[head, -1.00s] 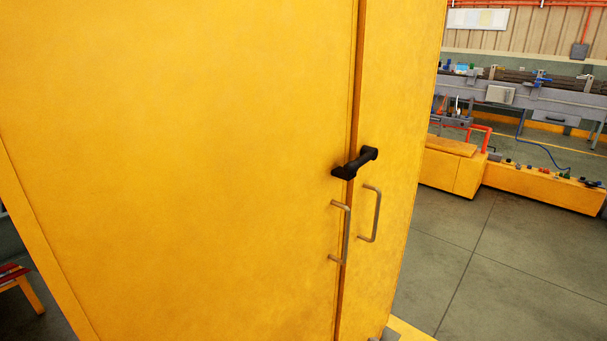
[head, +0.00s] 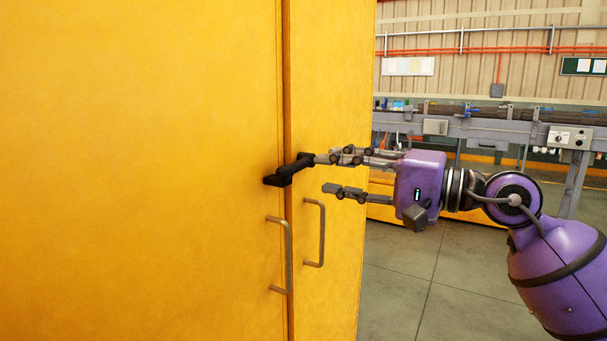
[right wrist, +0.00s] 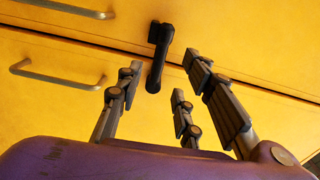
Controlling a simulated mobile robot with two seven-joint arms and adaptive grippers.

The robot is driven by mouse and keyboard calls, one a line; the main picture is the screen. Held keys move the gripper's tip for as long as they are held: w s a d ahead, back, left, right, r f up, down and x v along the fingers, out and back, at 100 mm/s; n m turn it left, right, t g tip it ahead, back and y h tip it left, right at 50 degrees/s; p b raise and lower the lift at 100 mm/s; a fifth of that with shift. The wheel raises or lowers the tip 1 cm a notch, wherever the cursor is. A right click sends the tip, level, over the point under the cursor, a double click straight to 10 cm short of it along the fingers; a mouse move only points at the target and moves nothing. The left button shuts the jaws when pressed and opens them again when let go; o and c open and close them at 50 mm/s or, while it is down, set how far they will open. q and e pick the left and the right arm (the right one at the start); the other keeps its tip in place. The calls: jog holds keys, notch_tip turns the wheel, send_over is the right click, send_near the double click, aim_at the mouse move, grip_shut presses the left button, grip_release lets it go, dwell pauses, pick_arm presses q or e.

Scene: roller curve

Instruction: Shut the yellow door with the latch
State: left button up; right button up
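The yellow door (head: 140,150) fills the left of the head view. A narrower yellow panel (head: 335,100) stands right of it, with a dark seam between them. The black latch (head: 289,170) lies slantwise across this seam, above two metal bar handles. My right gripper (head: 320,174) comes in from the right, fingers spread and empty. Its upper fingertips overlap the latch's right end in the head view; I cannot tell if they touch. In the right wrist view the latch (right wrist: 160,60) stands beyond and between the open fingers (right wrist: 165,78). My left gripper is out of view.
One bar handle (head: 288,258) is on the left panel, another (head: 321,235) on the right panel, both just below my right gripper. Open grey floor (head: 430,270) lies right of the cabinet. A grey conveyor structure (head: 470,128) stands behind.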

aim_at(301, 172)
jog(key=p+x, duration=0.1)
jog(key=x, duration=0.4)
jog(key=shift+w+a+r, duration=0.1)
jog(key=shift+a, duration=0.2)
jog(key=shift+w+a, duration=0.35)
jog(key=shift+a, duration=0.1)
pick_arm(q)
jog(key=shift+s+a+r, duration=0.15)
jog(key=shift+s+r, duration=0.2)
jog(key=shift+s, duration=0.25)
pick_arm(e)
jog(key=c, duration=0.8)
grip_shut()
pick_arm(q)
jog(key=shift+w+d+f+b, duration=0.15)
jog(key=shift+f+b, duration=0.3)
jog(key=shift+b, duration=0.1)
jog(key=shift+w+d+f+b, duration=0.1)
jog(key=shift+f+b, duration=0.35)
jog(key=shift+b, duration=0.1)
pick_arm(e)
jog(key=shift+f+n, duration=0.5)
jog(key=shift+n, duration=0.2)
